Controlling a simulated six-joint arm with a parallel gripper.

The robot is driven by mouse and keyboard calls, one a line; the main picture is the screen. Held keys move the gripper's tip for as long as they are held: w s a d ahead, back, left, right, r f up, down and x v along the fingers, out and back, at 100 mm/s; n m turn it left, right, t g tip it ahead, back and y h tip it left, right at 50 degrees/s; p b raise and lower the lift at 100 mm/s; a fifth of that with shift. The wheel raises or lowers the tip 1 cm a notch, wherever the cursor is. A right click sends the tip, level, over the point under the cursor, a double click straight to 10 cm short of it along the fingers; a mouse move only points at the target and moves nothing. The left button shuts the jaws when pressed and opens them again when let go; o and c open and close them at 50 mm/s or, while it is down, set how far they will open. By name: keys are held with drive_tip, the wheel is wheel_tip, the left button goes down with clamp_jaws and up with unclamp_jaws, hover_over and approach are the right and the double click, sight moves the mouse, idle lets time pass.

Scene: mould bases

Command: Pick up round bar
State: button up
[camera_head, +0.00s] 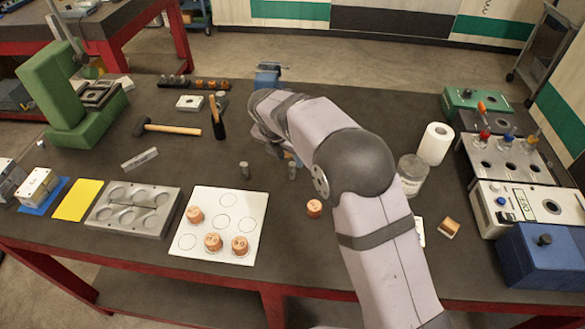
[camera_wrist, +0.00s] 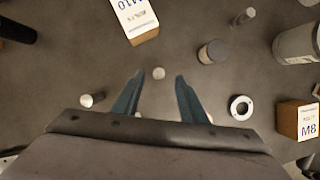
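In the wrist view, my gripper (camera_wrist: 159,77) is open, its two dark blue-grey fingers apart. A pale round end face (camera_wrist: 159,73), perhaps of an upright bar, shows in the gap between the fingertips, with space on both sides. A short light cylinder (camera_wrist: 90,99) is left of the fingers and a grey-brown cylinder (camera_wrist: 212,52) is to the right. My arm largely hides my gripper there. I cannot tell which one is between the fingers.
Copper-coloured pieces (camera_head: 213,242) stand on a white circled sheet (camera_head: 250,204); another (camera_head: 314,208) stands right of it. A jar (camera_head: 412,175) and paper roll (camera_head: 435,144) are right of my arm. A ring (camera_wrist: 241,107) and labelled boxes (camera_wrist: 297,122) lie near my fingers.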

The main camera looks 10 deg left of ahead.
sight(291, 165)
drive_tip(key=shift+p+x, duration=0.4)
drive_tip(key=shift+x, duration=0.7)
drive_tip(key=shift+f+p, duration=0.55)
drive_tip(key=shift+f, duration=0.1)
drive_tip(key=shift+p+x, duration=0.7)
drive_tip(key=shift+x, duration=1.3)
clamp_jaws()
